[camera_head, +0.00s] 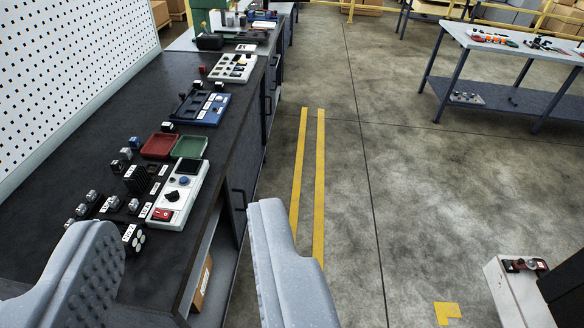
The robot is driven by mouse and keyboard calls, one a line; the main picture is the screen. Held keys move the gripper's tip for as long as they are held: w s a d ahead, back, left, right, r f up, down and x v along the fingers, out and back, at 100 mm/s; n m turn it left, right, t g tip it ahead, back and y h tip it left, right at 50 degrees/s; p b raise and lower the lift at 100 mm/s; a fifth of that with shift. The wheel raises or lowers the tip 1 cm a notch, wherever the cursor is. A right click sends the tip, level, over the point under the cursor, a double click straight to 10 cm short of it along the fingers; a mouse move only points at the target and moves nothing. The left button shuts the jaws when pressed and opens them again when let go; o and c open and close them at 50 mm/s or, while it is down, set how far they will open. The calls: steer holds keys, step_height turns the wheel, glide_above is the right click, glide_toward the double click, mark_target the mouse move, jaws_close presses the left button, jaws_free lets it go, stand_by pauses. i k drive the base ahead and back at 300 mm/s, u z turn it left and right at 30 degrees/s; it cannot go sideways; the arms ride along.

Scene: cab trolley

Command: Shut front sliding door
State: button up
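My gripper (184,224) is open and empty, its two grey padded fingers wide apart over the near end of a dark workbench (60,190). The right finger hangs just past the bench's front edge, above the floor. The bench front has dark panels with handles; the nearest panel (233,205) shows a dark handle. I cannot tell which panel, if any, is the front sliding door.
On the bench are a white control box (180,195), red tray (159,145), green tray (189,146) and blue panel (200,108). A pegboard (75,65) stands behind. A second table (500,95) is upper right; a white box (515,295) is lower right. The floor between is clear.

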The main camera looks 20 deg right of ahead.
mark_target(240, 180)
steer(key=z, duration=0.15)
steer(key=i, duration=1)
steer(key=z, duration=0.4)
steer(key=i, duration=0.9)
steer(key=z, duration=0.65)
steer(key=i, duration=1.35)
steer(key=u, duration=0.6)
steer(key=i, duration=1.05)
steer(key=u, duration=0.6)
steer(key=k, duration=0.8)
